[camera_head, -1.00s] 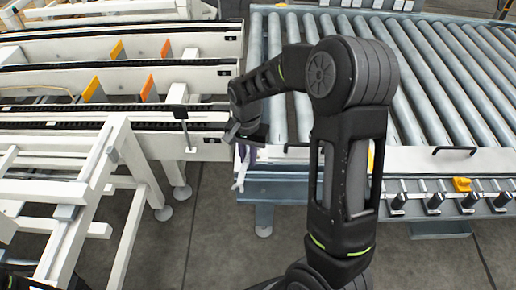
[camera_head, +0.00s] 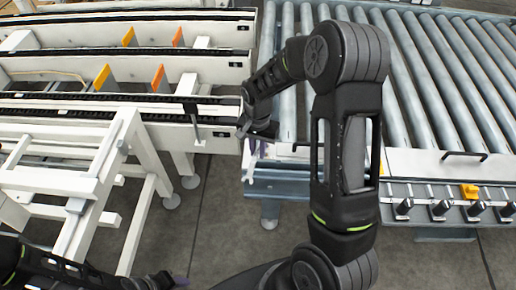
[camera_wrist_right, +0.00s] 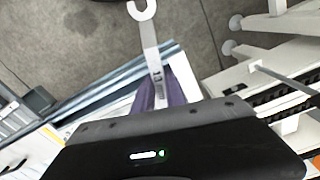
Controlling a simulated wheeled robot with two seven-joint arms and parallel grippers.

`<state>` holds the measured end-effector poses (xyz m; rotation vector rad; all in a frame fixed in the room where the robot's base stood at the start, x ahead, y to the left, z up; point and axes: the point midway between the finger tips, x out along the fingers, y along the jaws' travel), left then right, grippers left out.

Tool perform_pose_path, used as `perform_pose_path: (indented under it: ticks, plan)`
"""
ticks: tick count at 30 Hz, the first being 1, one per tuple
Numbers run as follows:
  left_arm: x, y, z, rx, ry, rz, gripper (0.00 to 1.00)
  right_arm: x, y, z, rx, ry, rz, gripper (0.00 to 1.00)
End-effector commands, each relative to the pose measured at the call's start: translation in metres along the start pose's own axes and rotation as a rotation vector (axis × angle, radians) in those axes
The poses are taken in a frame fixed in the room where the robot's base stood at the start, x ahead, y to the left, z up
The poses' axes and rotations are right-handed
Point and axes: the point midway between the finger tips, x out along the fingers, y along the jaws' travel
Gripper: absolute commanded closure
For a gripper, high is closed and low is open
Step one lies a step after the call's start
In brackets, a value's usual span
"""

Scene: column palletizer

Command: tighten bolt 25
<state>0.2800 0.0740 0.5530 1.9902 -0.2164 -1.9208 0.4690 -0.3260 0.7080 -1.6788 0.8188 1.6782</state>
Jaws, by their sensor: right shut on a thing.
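My right gripper (camera_head: 260,150) is at the near left corner of the roller conveyor, partly hidden by its own wrist. In the right wrist view its purple fingers (camera_wrist_right: 164,92) are shut on a light grey wrench (camera_wrist_right: 150,45). The wrench's open, hooked end (camera_wrist_right: 142,10) points away from the gripper, with grey floor behind it. My left gripper (camera_head: 172,281) shows only partly at the bottom edge of the head view, and its jaws cannot be made out. Bolt 25 cannot be picked out in either view.
The roller conveyor (camera_head: 440,95) fills the right, with black-ended fittings and a yellow part (camera_head: 469,191) on its front. A white frame conveyor (camera_head: 215,137) with orange plates stands at left, close to my right gripper. Grey floor (camera_head: 215,225) is open between them.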

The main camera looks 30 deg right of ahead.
Motion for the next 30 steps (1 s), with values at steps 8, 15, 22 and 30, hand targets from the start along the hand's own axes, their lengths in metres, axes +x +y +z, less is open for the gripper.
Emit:
perform_pose_path:
  ticks: [8, 15, 22, 30]
  plan:
    - [0.023, -0.009, 0.0, 0.001, 0.0, 0.0, 0.6, 0.033, 0.0, 0.0, -0.001, -0.001, 0.001, 1.0]
    - [0.015, -0.006, 0.0, 0.001, 0.001, -0.001, 0.6, 0.036, 0.021, -0.003, -0.185, -0.002, 0.001, 1.0]
    - [-0.013, 0.005, 0.0, 0.0, 0.0, 0.0, 0.6, 0.033, 0.053, -0.014, -0.531, -0.003, 0.001, 1.0]
    - [-0.021, 0.009, 0.0, -0.001, -0.001, 0.0, 0.6, 0.038, 0.078, -0.04, -0.911, 0.0, 0.0, 1.0]
